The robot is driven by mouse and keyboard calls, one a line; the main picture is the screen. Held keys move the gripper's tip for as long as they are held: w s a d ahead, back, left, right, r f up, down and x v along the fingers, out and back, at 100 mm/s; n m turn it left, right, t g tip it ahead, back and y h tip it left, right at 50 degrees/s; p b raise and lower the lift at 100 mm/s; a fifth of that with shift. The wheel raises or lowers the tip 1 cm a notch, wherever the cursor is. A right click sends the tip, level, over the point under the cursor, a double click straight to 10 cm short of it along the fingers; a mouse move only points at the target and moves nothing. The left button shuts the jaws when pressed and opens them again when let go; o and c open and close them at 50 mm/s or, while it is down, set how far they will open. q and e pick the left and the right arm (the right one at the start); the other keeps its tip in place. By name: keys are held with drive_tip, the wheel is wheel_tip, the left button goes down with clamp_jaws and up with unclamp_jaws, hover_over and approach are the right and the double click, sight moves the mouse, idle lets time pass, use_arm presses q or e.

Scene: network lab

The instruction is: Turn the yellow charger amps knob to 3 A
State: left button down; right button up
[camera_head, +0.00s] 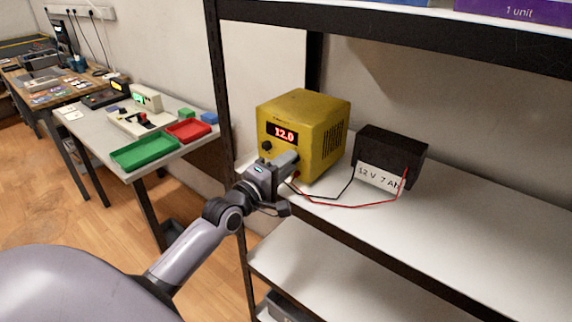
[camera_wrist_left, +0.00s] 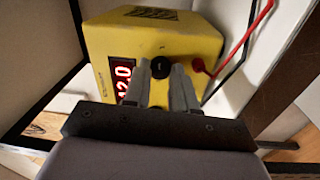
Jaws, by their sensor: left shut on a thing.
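The yellow charger (camera_head: 308,130) stands on the upper shelf, its lit red display reading 12.0. The wrist view shows the charger (camera_wrist_left: 195,40) close up, with part of the display (camera_wrist_left: 123,75). My left gripper (camera_head: 293,158) reaches its front face, right of a black knob (camera_head: 267,147) that stands free. In the wrist view a black knob (camera_wrist_left: 161,67) with a small light mark sits between the fingertips of my left gripper (camera_wrist_left: 162,70), which is shut on it. I cannot read any scale around it. My right gripper is out of view.
A black battery (camera_head: 390,157) labelled 12 V 7 Ah stands to the right. Red and black leads (camera_head: 345,205) run to it across the shelf. A shelf post (camera_head: 228,130) rises left of my gripper. Green (camera_head: 145,152) and red (camera_head: 188,131) trays lie on a table at left.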

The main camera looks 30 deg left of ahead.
use_arm(q)
drive_tip(key=m, duration=0.6)
drive_tip(key=shift+h, duration=0.4)
drive_tip(key=m, duration=0.4)
drive_tip(key=shift+a+m, duration=0.1)
drive_tip(key=shift+m, duration=0.2)
drive_tip(key=m, duration=0.4)
drive_tip(key=shift+m+g+h, duration=0.3)
drive_tip(key=shift+m, duration=0.1)
drive_tip(key=m, duration=0.4)
drive_tip(key=shift+m, duration=0.3)
drive_tip(key=m, duration=0.3)
drive_tip(key=shift+a+m, duration=0.1)
drive_tip(key=shift+m, duration=0.2)
drive_tip(key=m, duration=0.4)
drive_tip(key=shift+r+g, duration=0.15)
drive_tip(key=shift+g, duration=0.15)
drive_tip(key=m, duration=0.4)
drive_tip(key=shift+m+y, duration=0.3)
drive_tip(key=shift+y, duration=0.1)
drive_tip(key=m, duration=0.4)
